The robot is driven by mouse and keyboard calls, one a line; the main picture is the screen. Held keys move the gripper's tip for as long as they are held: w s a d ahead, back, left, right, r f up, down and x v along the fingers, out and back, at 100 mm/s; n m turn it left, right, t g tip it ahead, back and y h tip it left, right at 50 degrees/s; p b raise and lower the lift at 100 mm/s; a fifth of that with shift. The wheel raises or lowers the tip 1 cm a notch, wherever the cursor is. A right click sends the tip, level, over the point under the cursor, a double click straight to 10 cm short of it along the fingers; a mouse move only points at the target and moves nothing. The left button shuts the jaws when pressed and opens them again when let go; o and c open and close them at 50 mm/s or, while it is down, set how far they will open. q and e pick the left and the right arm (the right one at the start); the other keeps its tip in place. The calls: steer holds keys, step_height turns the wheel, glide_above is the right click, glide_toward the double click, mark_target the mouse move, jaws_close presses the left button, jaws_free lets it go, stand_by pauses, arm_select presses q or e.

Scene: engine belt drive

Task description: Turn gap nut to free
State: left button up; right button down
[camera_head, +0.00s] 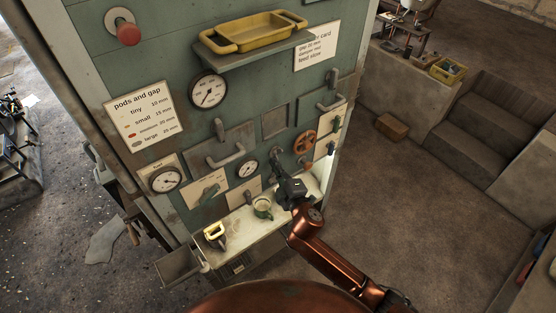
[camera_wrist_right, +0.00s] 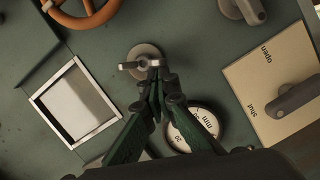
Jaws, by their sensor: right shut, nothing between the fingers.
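The gap nut (camera_wrist_right: 143,62) shows in the right wrist view as a small grey metal nut with a crossbar on a round base, fixed to the green panel. A dial marked "mm" (camera_wrist_right: 196,128) sits just below and right of it, partly covered by my gripper. My right gripper (camera_wrist_right: 158,84) is shut and empty, its fingertips at the lower right of the nut. Whether the tips touch the crossbar I cannot tell. In the head view my right gripper (camera_head: 281,170) reaches the panel above the lit shelf and hides that spot. My left gripper is in neither view.
The panel (camera_head: 165,65) carries several dials and handles. An orange handwheel (camera_head: 304,142) is right of the gripper. A lever plate marked "open" and "shut" (camera_wrist_right: 252,72) lies right of the nut.

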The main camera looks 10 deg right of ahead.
steer(key=shift+w+d+f+n+t+b, duration=0.15)
steer(key=shift+f+n+t+b, duration=0.15)
steer(key=shift+n+b, duration=0.5)
steer(key=shift+s+d+f+n+t+b, duration=0.1)
steer(key=shift+f+n+t+b, duration=0.2)
steer(key=shift+n, duration=0.8)
steer(key=shift+w+r, duration=0.1)
